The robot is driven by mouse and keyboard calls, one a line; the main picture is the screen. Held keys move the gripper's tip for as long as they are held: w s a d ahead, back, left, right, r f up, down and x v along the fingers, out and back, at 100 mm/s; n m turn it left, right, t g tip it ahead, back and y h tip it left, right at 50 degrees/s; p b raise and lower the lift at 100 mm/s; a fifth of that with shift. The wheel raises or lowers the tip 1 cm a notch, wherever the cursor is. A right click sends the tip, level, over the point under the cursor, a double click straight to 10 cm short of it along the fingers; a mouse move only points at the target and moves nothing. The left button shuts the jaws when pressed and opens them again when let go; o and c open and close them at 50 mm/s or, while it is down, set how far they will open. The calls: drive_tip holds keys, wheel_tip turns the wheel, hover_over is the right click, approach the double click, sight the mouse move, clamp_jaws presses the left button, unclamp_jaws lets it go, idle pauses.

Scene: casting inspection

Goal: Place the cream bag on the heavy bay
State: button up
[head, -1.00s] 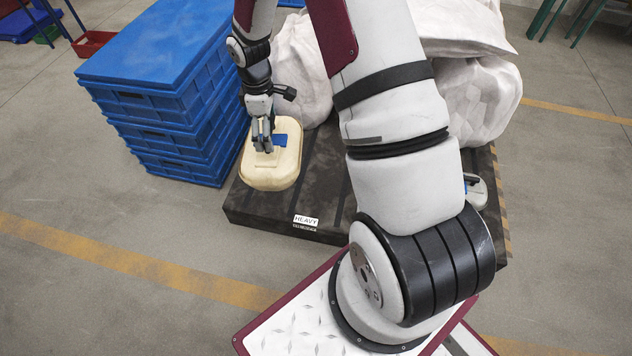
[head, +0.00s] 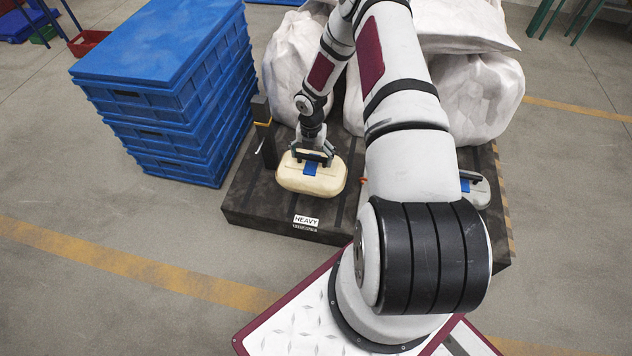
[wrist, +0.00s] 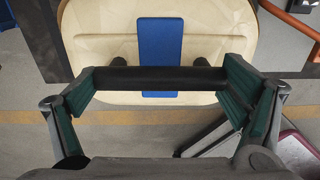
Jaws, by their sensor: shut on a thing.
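The cream bag (head: 298,182) is a rounded block with a blue patch and a black handle. In the head view it shows over the left part of the heavy bay (head: 262,208), a low dark platform with a HEAVY label at its front edge. I cannot tell whether the bag touches the platform. My gripper (head: 313,157) is shut on the bag's handle from above. In the wrist view the green-padded fingers of my gripper (wrist: 158,85) stand at both ends of the black handle, with the cream bag (wrist: 105,45) beyond it.
A stack of blue crates (head: 165,100) stands left of the bay. Large white sacks (head: 480,95) fill the back. A pale item with a blue patch (head: 480,191) lies at the bay's right, partly behind my arm.

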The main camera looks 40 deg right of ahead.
drive_tip(key=shift+d+f, duration=0.1)
drive_tip(key=shift+f, duration=0.5)
drive_tip(key=shift+f+b, duration=1.75)
drive_tip(key=shift+f, duration=2.95)
drive_tip(key=o, duration=1.7)
